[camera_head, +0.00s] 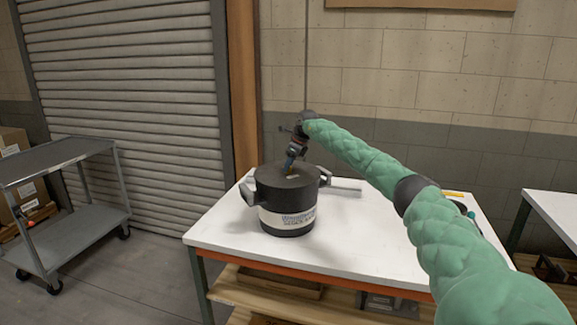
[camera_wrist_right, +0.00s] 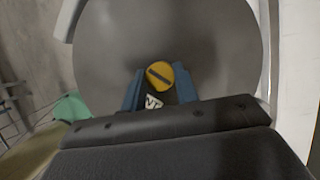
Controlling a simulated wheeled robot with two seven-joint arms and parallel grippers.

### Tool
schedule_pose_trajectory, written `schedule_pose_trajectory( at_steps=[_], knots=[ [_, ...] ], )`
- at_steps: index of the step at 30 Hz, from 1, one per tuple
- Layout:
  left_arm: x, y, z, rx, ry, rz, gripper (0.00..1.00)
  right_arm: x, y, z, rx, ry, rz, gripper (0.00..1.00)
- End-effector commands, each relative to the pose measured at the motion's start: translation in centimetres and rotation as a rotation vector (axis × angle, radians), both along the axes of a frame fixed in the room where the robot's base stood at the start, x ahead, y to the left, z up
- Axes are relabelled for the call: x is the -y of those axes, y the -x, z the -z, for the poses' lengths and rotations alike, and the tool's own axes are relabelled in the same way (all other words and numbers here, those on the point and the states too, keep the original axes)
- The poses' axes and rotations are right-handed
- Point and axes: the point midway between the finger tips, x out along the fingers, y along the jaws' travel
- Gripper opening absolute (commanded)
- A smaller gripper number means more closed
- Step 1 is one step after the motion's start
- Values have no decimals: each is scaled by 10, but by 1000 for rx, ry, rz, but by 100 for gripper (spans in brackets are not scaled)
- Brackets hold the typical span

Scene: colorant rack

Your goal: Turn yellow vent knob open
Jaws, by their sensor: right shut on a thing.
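The yellow vent knob (camera_wrist_right: 160,75) is a round disc with a dark slot across it, seen in the right wrist view on the grey top of a black drum. The drum (camera_head: 287,221) stands on the white table in the head view, with a pale label on its front. My right gripper (camera_head: 291,163) points down at the drum's top. In the right wrist view its blue fingers (camera_wrist_right: 161,88) sit on both sides of the knob, shut on it. A white label with dark letters (camera_wrist_right: 153,102) lies between the fingers. The knob is hidden in the head view. My left gripper is not in view.
The drum has side handles (camera_head: 248,193) on the white table (camera_head: 225,240). Small items lie at the table's right (camera_head: 460,206), partly behind my right arm. A grey cart (camera_head: 60,160) stands at the left. Bare table surrounds the drum's front.

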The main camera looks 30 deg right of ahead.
Motion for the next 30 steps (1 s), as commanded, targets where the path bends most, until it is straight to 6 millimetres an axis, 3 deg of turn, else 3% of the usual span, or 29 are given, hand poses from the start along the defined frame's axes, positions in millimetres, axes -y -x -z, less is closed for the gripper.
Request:
schedule_pose_trajectory(
  at_steps=[17,18,21,30],
  knots=[
    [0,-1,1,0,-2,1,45,0,0,0,1,1,-31,7],
    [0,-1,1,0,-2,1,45,0,0,0,1,1,-31,36],
    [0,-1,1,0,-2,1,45,0,0,0,0,0,-30,52],
    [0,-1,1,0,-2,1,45,1,0,-1,0,0,-30,52]
  ],
)
